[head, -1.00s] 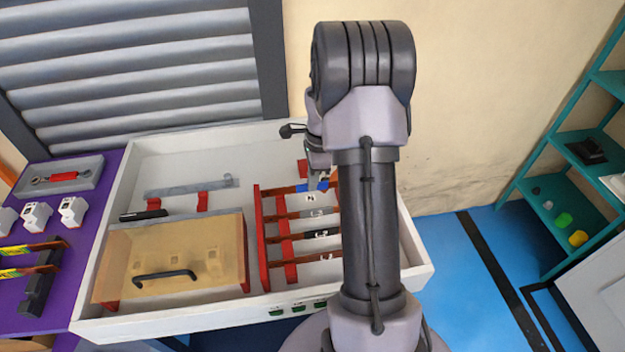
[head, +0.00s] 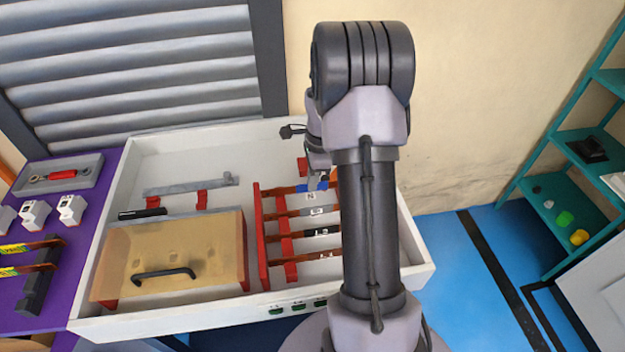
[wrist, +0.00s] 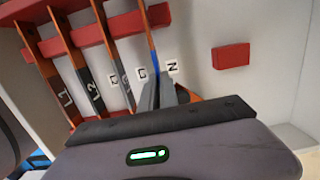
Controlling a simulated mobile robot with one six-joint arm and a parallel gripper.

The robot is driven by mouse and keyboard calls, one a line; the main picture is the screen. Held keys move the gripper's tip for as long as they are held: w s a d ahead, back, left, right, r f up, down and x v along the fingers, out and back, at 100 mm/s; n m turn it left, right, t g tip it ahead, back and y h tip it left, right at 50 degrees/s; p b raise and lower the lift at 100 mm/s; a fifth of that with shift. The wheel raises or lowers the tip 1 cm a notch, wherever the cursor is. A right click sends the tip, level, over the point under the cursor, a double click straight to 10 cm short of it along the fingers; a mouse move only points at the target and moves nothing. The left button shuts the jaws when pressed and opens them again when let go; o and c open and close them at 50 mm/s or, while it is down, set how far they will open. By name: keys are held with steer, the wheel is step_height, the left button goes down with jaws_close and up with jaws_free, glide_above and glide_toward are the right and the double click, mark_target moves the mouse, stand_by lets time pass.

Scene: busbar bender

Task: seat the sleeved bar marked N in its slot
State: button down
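The sleeved bar marked N (head: 309,188) is copper with a blue sleeve. It lies across the red slotted supports (head: 262,240) as the rearmost bar in the row. It also shows in the wrist view (wrist: 151,45), running down between my fingers. My gripper (head: 318,183) is over the blue sleeve, and its grey fingers (wrist: 162,92) appear closed on it. The white N label (wrist: 173,67) is just right of the fingers. Whether the bar is fully down in its slot cannot be told. My arm hides its right end in the head view.
Other bars, including those marked L2 (head: 322,232) and L1 (head: 324,254), lie parallel in front. A tan cover with a black handle (head: 163,273) is at left in the white tray (head: 190,320). A loose red block (wrist: 231,56) stands right of N.

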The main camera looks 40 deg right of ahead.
steer(key=shift+f+b, duration=0.65)
steer(key=shift+f, duration=0.35)
steer(key=c, duration=1.5)
jaws_free()
steer(key=shift+c, duration=0.2)
step_height(320, 180, up, 17)
steer(key=s+d+p, duration=0.1)
steer(key=p, duration=0.6)
steer(key=shift+d+r, duration=0.2)
steer(key=shift+d, duration=0.1)
